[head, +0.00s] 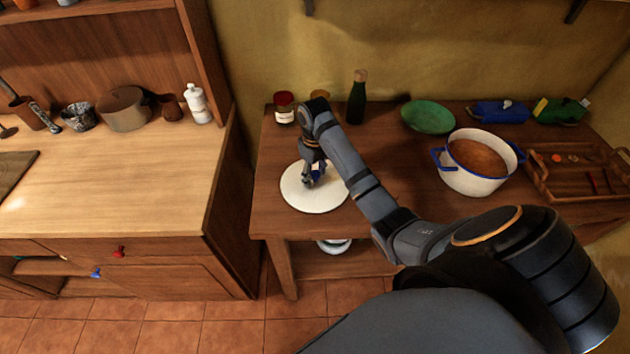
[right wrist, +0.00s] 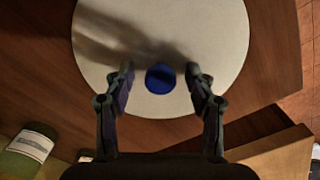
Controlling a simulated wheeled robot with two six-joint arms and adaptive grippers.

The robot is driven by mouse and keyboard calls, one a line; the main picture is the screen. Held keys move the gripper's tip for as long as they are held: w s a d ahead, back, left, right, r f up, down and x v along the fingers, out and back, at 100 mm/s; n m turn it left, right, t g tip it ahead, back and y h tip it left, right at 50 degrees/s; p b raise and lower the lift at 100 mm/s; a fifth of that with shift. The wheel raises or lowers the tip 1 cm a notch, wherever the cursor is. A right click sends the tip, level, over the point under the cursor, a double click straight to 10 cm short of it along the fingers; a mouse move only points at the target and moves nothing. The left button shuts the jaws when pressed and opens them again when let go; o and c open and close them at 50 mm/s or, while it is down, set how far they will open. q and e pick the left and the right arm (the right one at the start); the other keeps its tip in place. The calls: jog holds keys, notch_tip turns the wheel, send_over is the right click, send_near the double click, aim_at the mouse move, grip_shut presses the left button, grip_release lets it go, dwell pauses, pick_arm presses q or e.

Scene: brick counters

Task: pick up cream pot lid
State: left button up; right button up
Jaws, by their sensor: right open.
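The cream pot lid (head: 318,196) lies flat near the left end of the dark wooden table. It is a round cream disc with a blue knob. My right gripper (head: 313,181) is just above the lid's middle and partly hides the knob. In the right wrist view the lid (right wrist: 217,30) fills the upper middle, and its blue knob (right wrist: 160,78) sits between the two open fingertips, with a gap on each side. The cream pot (head: 470,178) with blue handles and brown contents stands open on the right of the table. My left gripper is not in view.
A red-lidded jar (head: 284,108) and a dark green bottle (head: 357,97) stand behind the lid. A green bowl (head: 428,117) sits further right, and a wooden tray (head: 545,181) is at the far right. A lighter counter (head: 120,180) stands on the left.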

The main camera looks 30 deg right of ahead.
jog(key=shift+s+r, duration=0.1)
jog(key=shift+c, duration=0.8)
grip_shut()
